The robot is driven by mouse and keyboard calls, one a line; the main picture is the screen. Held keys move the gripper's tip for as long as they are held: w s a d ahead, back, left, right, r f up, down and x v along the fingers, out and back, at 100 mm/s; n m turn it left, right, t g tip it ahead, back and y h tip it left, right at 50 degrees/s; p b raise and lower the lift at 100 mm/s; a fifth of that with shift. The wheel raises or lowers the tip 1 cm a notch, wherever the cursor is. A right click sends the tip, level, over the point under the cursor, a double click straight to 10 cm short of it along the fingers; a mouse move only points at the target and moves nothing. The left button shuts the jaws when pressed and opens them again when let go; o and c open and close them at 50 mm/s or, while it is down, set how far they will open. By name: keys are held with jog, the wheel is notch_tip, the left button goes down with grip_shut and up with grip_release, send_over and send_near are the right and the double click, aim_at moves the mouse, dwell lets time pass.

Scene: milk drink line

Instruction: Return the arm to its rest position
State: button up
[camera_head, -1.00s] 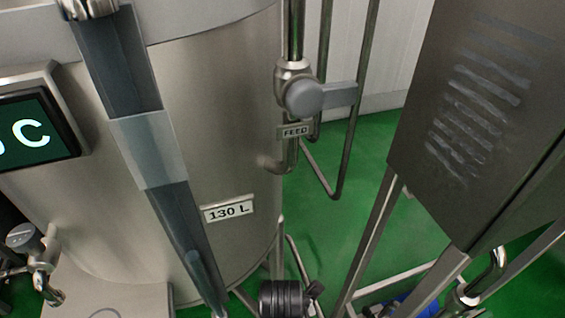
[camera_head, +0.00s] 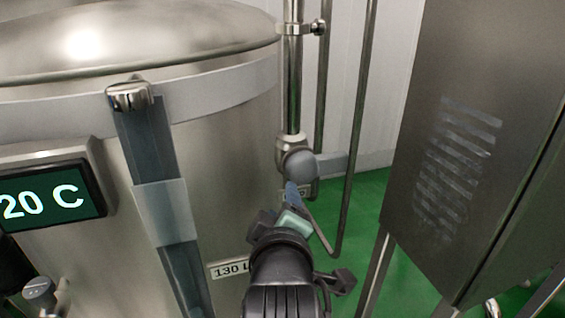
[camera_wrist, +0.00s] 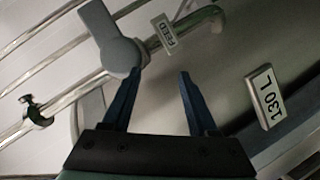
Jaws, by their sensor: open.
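My gripper (camera_head: 292,192) is in the lower middle of the head view, with its blue fingers pointing away from me toward the feed valve. In the wrist view my gripper (camera_wrist: 160,74) is open, with nothing between its fingers. The grey feed valve handle (camera_head: 300,164) is just beyond the fingertips in the head view. In the wrist view the handle (camera_wrist: 114,46) is at the upper left, and the left fingertip overlaps its lower end. I cannot tell whether they touch. The FEED label (camera_wrist: 164,34) is beyond the gap between the fingers.
A steel tank (camera_head: 235,140) with a 130 L plate (camera_head: 228,269) fills the left. Its display (camera_head: 50,205) reads 20 C. A blue-grey sight strip (camera_head: 150,150) runs down its front. A dark steel cabinet (camera_head: 460,130) stands right. Vertical pipes (camera_head: 358,130) and green floor lie between.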

jog(key=s+r+m+t+p, duration=0.1)
jog(key=s+r+m+t, duration=0.15)
jog(key=r, duration=0.85)
jog(key=s+r+m+t, duration=0.2)
jog(key=r+m+t, duration=0.15)
jog(key=r, duration=0.65)
jog(key=s+r+m+t+p, duration=0.1)
jog(key=s+r+m+t, duration=0.4)
jog(key=s+r, duration=0.6)
notch_tip(320, 180, up, 4)
jog(key=shift+f+t, duration=0.2)
jog(key=shift+t, duration=0.5)
jog(key=shift+s+r+m, duration=0.15)
jog(key=shift+s+m, duration=0.15)
jog(key=shift+c, duration=0.7)
